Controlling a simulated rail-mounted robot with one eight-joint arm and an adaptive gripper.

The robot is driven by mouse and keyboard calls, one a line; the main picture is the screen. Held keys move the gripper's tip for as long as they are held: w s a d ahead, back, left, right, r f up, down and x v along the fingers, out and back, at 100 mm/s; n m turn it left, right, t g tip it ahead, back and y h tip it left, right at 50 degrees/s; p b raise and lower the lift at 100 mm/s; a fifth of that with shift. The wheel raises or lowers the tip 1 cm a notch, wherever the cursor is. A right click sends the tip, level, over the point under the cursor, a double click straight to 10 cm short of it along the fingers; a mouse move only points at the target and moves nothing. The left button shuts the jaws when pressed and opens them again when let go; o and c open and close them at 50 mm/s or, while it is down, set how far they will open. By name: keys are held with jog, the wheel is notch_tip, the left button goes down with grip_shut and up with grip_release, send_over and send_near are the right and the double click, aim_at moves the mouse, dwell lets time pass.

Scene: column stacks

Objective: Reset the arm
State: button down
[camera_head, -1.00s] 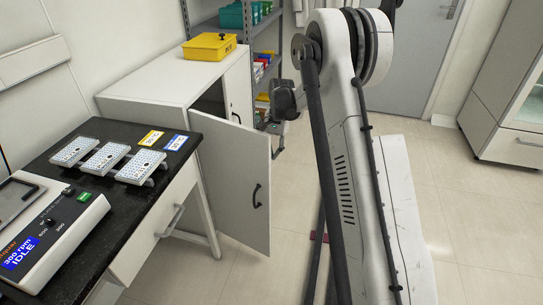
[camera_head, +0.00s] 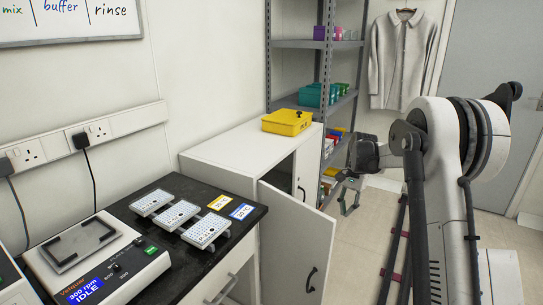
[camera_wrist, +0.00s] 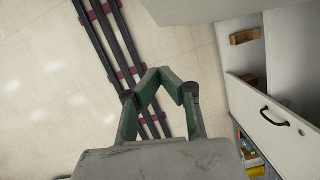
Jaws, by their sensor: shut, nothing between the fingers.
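My arm stands on the right side of the head view. My gripper (camera_head: 348,211) hangs beside the white cabinet, pointing down, with nothing in it. In the wrist view my gripper (camera_wrist: 160,70) has its green fingers bent inward, tips together, above the floor. Its fingers appear clear of any object.
The cabinet door (camera_head: 295,243) stands open near my gripper; its handle (camera_wrist: 275,117) shows in the wrist view. A yellow box (camera_head: 287,122) sits on the cabinet (camera_head: 222,152). A shelf rack (camera_head: 299,44) stands behind. The bench (camera_head: 159,186) carries a shaker (camera_head: 95,262) and three plates (camera_head: 176,215).

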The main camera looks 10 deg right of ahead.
jog(key=s+a+r+n+t+h+p, duration=0.1)
jog(key=s+a+r+n+t, duration=0.1)
jog(key=s+a+r, duration=0.5)
jog(key=s+a+r+n+t+h+p, duration=0.1)
jog(key=s+a+r+n+t, duration=0.15)
jog(key=s+r, duration=0.75)
jog(key=s+a+r+n+t+p, duration=0.1)
jog(key=s+a+n+t, duration=0.1)
jog(key=s, duration=0.8)
jog(key=s+a+n+t+p, duration=0.1)
jog(key=s+a, duration=0.4)
jog(key=s, duration=0.5)
jog(key=shift+s+a+r+n+t, duration=0.15)
jog(key=shift+s+r+n+t, duration=0.2)
jog(key=shift+n+t, duration=0.6)
jog(key=shift+w, duration=0.1)
